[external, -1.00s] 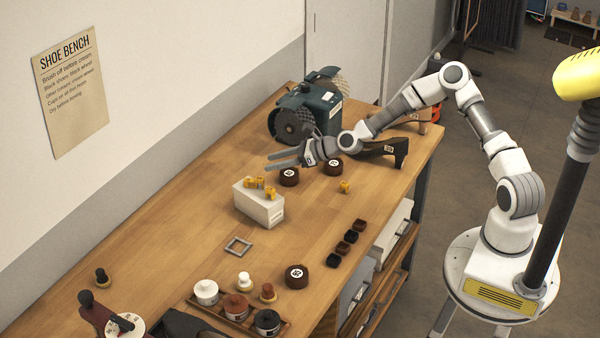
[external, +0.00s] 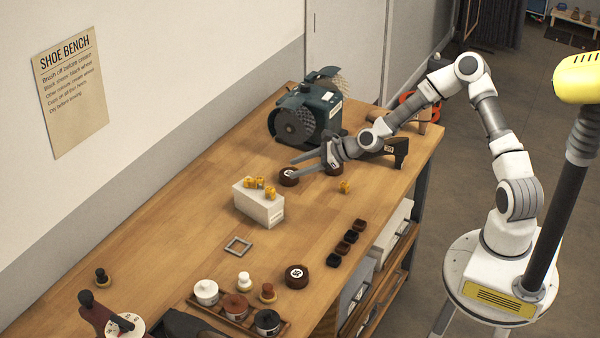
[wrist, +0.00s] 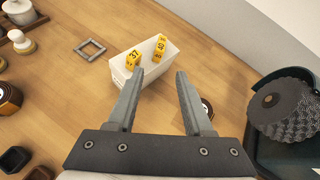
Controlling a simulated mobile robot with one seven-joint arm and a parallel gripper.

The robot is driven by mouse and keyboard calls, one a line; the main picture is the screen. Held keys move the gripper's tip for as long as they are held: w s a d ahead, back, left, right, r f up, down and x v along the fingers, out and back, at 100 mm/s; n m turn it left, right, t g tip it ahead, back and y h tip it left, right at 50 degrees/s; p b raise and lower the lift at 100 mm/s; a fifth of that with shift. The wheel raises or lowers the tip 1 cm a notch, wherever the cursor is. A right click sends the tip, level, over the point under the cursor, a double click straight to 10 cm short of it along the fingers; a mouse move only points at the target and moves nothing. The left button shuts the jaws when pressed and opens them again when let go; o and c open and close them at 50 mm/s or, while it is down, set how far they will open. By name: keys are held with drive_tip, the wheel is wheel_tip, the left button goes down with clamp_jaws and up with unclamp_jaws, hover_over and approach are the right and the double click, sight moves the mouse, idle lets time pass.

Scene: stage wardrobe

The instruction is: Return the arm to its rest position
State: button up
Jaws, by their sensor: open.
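My gripper (external: 306,166) is open and empty above the workbench (external: 190,225), with its fingers pointing left in the external view. It hangs over the area behind the white box (external: 258,207), near the dark round tins. In the wrist view, my gripper (wrist: 158,90) shows two grey fingers spread apart with nothing between them. The white box (wrist: 150,85) with yellow tags (wrist: 159,48) lies beyond the fingertips. My arm reaches from its base at the right over the bench edge, bent at the elbow.
A machine with brush wheels (external: 305,113) stands behind my gripper. A round tin (external: 289,177) sits below the fingers. A yellow tag (external: 345,187), small dark cups (external: 351,236) and a polish tray (external: 205,308) are nearer the front.

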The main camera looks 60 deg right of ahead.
drive_tip(key=s+d+f+n+g+h+b, duration=0.2)
drive_tip(key=s+d+n, duration=0.3)
drive_tip(key=d, duration=0.1)
drive_tip(key=s+d+f+n+g+h+b, duration=0.1)
drive_tip(key=s+d+f+n+g+h, duration=0.1)
drive_tip(key=s+d+n+h, duration=0.25)
drive_tip(key=s+d+r+n+h+b, duration=0.1)
drive_tip(key=s+d+r+n+b, duration=0.4)
drive_tip(key=s+d+r, duration=0.8)
drive_tip(key=s+a+r+n+y+p, duration=0.1)
drive_tip(key=s+a+r+n+p, duration=0.3)
drive_tip(key=a, duration=0.8)
drive_tip(key=s+a+r+n+g+y+p, duration=0.1)
drive_tip(key=s+a+r+n+y+p, duration=0.1)
drive_tip(key=s+a+r+n+p, duration=0.3)
drive_tip(key=s+a+r+n, duration=0.3)
drive_tip(key=s+a+n, duration=0.2)
drive_tip(key=s+a, duration=0.2)
drive_tip(key=shift+s+r+g, duration=0.3)
drive_tip(key=shift+s, duration=0.4)
drive_tip(key=shift+n, duration=0.25)
